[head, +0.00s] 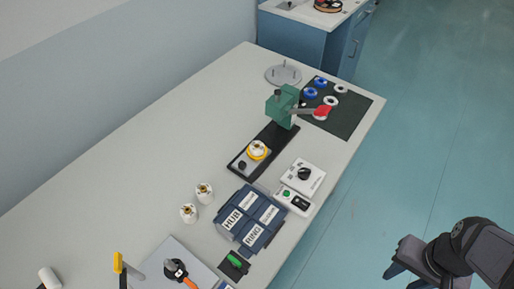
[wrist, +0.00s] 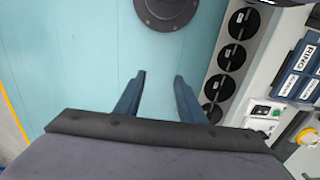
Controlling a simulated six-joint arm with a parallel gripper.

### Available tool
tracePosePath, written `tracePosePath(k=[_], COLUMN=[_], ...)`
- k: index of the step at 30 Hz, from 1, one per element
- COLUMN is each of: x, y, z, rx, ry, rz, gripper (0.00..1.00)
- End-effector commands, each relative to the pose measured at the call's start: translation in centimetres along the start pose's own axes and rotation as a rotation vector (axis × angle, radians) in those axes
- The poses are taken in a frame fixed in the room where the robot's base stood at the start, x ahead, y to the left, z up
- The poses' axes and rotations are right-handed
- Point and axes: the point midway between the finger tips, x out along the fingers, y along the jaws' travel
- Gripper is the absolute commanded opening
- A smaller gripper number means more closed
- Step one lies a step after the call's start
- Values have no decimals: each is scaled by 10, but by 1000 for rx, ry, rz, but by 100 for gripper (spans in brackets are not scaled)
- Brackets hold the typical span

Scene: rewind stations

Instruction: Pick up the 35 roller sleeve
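My gripper (head: 396,263) is at the lower right of the head view, over the floor and away from the bench. In the wrist view my gripper (wrist: 160,78) has its two blue fingers apart with nothing between them. No part bears a readable 35, so I cannot tell which is the 35 roller sleeve. Small ring-shaped parts lie on a dark mat (head: 349,123) at the bench's far end, among them a blue one (head: 309,93) and a white one (head: 341,88). Two white cylinders with brass-coloured centres, one nearer (head: 189,213) and one farther (head: 205,193), stand at the bench's middle left.
A green press (head: 280,106) with a red handle (head: 323,111) stands before the mat. Blue bins (head: 237,219) labelled HUB and RING and a white dial box (head: 302,176) sit near the bench's right edge. Teal floor (head: 420,130) right of the bench is clear.

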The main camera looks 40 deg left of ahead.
Motion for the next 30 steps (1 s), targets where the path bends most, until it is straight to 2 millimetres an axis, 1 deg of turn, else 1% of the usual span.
tracePosePath(k=[9,10,11,12,13,20,23,26,29,30], x=[0,0,0,0,0,0,1,5,13,17], y=[0,0,0,0,0,0,-2,-12,-32,-44], z=[0,0,0,0,0,0,-3,-16,-40,-53], rx=[0,0,0,0,0,0,-8,-37,-94,-124], ry=[0,0,0,0,0,0,7,40,106,144], rz=[0,0,0,0,0,0,-2,-8,-22,-30], gripper=[36,41,48,57,59,59,59,59,59,59])
